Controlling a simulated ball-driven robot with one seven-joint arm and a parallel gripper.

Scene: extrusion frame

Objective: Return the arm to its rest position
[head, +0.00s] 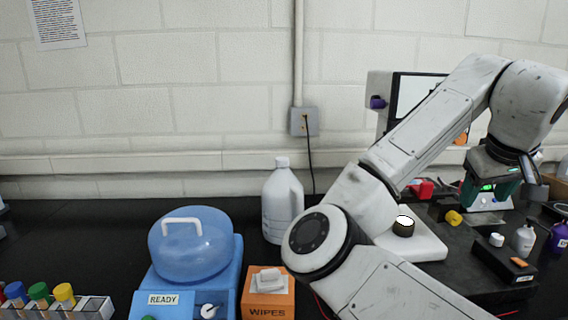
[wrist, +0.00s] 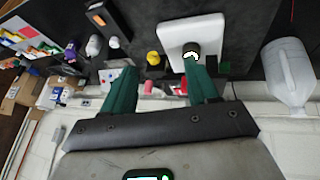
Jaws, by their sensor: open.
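My arm reaches up from the lower middle of the head view, bends at the upper right and hangs down over the bench. My gripper (head: 486,196) has dark green fingers and points down at the right side of the bench. In the wrist view my gripper (wrist: 162,66) shows both fingers spread apart, with nothing held between them. A yellow knob-like piece (wrist: 152,58) shows beyond the gap. The right finger overlaps the view of a white plate (wrist: 208,30) with a dark round piece (wrist: 191,49) on it. I cannot tell the exact height above the bench.
A white jug (head: 282,200), a blue-domed device (head: 190,245), an orange wipes box (head: 268,295) and a tube rack (head: 90,305) stand left of my arm. A screen instrument (head: 380,100) stands behind it.

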